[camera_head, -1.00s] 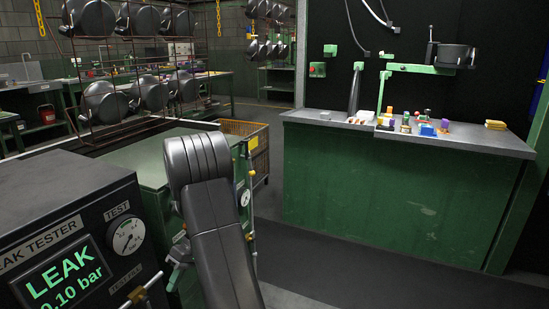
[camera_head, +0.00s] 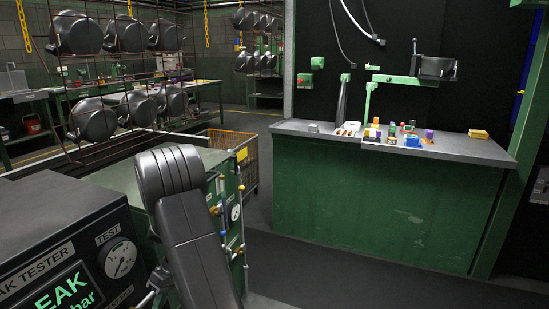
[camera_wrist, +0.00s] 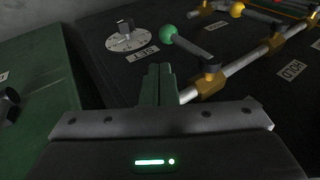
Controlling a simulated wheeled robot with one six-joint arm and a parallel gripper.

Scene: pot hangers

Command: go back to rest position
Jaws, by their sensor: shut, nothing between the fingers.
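In the wrist view my gripper (camera_wrist: 158,84) is shut, its two green fingers side by side with nothing between them. Beyond the fingertips is a dark panel (camera_wrist: 120,70) with a round dial (camera_wrist: 131,39), a green-knobbed lever (camera_wrist: 168,32) and a pipe with brass fittings (camera_wrist: 211,80). I cannot tell whether the fingertips touch the panel. In the head view my grey arm rises in the lower middle; the gripper itself is hidden there.
The leak tester (camera_head: 62,225) stands at the lower left, close to my arm. A green cabinet (camera_head: 232,222) with pipes is just behind the arm. Racks of hanging pots (camera_head: 124,34) are at the back left. A green workbench (camera_head: 380,200) stands right. Dark floor (camera_head: 350,270) before it is clear.

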